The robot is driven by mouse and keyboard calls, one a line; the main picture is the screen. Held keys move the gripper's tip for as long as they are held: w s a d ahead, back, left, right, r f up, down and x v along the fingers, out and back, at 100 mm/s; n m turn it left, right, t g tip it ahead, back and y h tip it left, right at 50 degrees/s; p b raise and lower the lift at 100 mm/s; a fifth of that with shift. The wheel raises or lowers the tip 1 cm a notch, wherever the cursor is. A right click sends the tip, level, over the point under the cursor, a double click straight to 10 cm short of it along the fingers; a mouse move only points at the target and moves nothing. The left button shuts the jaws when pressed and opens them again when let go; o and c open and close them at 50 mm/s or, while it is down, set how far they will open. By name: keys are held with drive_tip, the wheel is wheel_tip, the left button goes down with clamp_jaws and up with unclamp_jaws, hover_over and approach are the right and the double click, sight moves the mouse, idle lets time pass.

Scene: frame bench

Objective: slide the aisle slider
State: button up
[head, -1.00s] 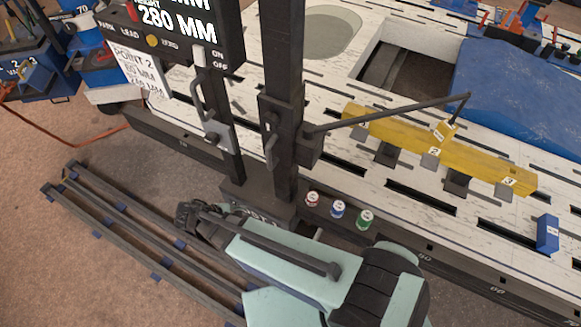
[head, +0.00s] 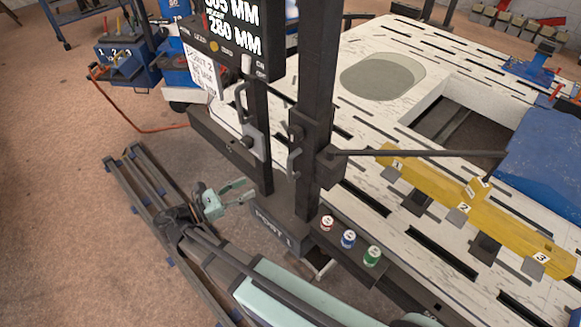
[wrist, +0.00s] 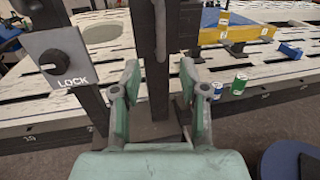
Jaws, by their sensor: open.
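A dark measuring post stands at the near bench edge. A grey block with a knob and a handle (head: 250,140) sits on its left upright. A dark carriage with handles (head: 297,135) sits on the right upright and bears a long pointer rod. No label shows which is the aisle slider. My gripper (head: 238,198) is open and empty, low and left of the post, apart from both handles. In the wrist view the fingers of my gripper (wrist: 159,72) stand wide on either side of a dark upright (wrist: 157,80) behind them. The block marked LOCK (wrist: 63,65) is at upper left.
Red, blue and green cans (head: 348,239) stand on a ledge by the post's foot. A yellow numbered beam (head: 465,205) lies on the white slotted bench (head: 365,120). Floor rails (head: 135,195) are at left. A sign and digital display hang above the left upright.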

sight(290, 177)
drive_tip(key=p+x, duration=0.1)
drive_tip(key=x, duration=1.5)
drive_tip(key=shift+s, duration=0.1)
clamp_jaws()
